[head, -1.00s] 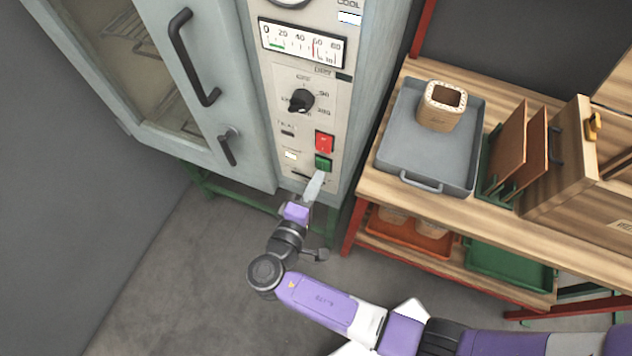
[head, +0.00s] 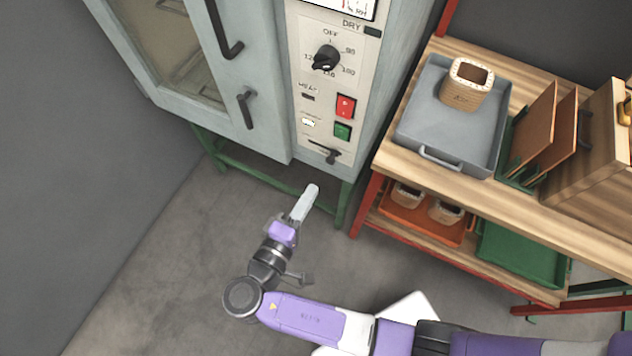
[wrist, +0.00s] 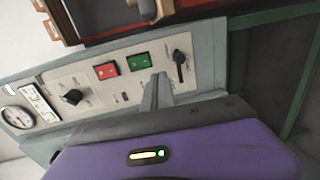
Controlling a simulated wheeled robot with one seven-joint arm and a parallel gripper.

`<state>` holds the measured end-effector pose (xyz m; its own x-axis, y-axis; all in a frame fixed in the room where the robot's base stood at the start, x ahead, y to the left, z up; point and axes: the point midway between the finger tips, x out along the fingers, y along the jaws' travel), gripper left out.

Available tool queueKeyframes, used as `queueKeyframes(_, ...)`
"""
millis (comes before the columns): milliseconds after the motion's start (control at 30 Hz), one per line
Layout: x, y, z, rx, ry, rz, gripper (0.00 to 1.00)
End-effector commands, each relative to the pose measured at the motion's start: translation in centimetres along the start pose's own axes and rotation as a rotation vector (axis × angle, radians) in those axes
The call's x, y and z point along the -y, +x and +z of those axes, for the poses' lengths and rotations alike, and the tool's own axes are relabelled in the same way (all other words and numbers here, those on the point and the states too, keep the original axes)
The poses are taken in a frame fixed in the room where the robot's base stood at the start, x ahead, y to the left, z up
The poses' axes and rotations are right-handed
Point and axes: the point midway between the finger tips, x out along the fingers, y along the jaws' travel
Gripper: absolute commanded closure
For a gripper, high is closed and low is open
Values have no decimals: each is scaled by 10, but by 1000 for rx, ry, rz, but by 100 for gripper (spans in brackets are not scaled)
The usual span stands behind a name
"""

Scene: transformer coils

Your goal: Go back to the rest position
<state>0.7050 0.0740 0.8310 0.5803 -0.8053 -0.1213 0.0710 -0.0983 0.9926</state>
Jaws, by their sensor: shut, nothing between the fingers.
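My gripper (head: 311,192) is shut and empty. In the head view it hangs in the open space in front of the oven, below the control panel and apart from it. In the wrist view the closed fingers (wrist: 157,90) point toward the panel, with the green button and the black lever near their tips in the picture. The oven (head: 270,120) stands upright with its door closed. Its panel carries a red button (head: 346,106), a green button (head: 342,131), a black dial (head: 326,58) and a small lever (head: 325,152).
To the right is a wooden bench (head: 385,165) with a grey tray (head: 420,140) bearing a coil (head: 466,84). Upright brown boards stand beside it. The lower shelf has an orange tray (head: 400,226) with two coils and a green tray (head: 520,255). The floor left of my arm is clear.

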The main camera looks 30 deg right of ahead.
Motion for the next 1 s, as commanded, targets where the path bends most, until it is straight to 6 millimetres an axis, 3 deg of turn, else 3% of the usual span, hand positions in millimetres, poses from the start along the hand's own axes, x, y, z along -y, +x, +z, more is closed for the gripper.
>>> queueKeyframes(767,2,-7,-2,-10,-4,-2,100)
queueKeyframes(867,9,-8,-18,-76,-13,-33,100)
queueKeyframes(1000,27,-22,-69,-288,24,-197,100)
